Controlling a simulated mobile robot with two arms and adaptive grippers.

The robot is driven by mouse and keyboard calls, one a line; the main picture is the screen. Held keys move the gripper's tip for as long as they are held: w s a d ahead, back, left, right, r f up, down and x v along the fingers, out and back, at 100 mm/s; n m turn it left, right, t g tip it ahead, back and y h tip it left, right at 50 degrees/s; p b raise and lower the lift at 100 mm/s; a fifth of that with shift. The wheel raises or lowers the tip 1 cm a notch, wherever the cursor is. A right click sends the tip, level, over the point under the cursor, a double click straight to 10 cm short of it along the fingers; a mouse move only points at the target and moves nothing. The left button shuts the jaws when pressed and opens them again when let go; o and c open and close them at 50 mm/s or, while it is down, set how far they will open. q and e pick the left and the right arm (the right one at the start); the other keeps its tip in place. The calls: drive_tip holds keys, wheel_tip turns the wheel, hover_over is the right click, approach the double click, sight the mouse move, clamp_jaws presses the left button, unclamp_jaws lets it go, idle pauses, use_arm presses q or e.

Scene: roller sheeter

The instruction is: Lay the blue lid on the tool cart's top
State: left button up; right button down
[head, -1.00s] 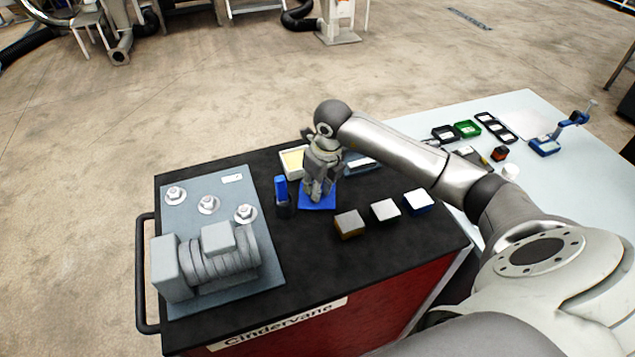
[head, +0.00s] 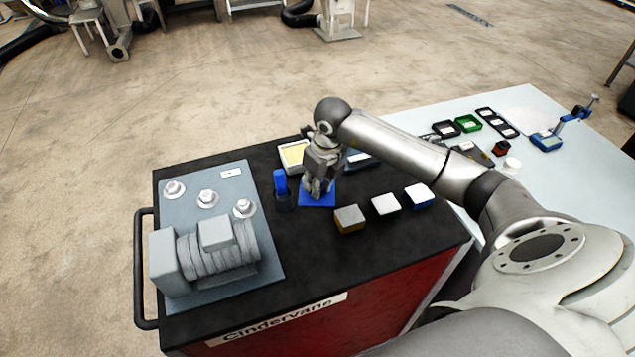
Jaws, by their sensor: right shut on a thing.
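The blue lid (head: 327,201) is a flat blue square at the middle of the tool cart's black top (head: 290,245). My right gripper (head: 317,192) points down over it, with its fingers shut on the lid and hiding its middle. The lid looks level and at or very close to the cart's surface; I cannot tell whether it touches. My left gripper is not in view.
A dark holder with a blue item (head: 281,190) stands just left of the lid. A cream-filled tray (head: 293,154) lies behind. Several small blocks (head: 349,219) sit to the right, and a grey motor plate (head: 233,180) fills the left. Bare black top lies in front.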

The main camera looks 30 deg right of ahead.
sight(324, 197)
drive_tip(key=c, duration=1.2)
unclamp_jaws()
wheel_tip(324, 197, up, 12)
drive_tip(key=s, duration=0.2)
drive_tip(key=shift+d, duration=0.2)
drive_tip(key=shift+s+f, duration=0.1)
drive_tip(key=shift+f, duration=0.05)
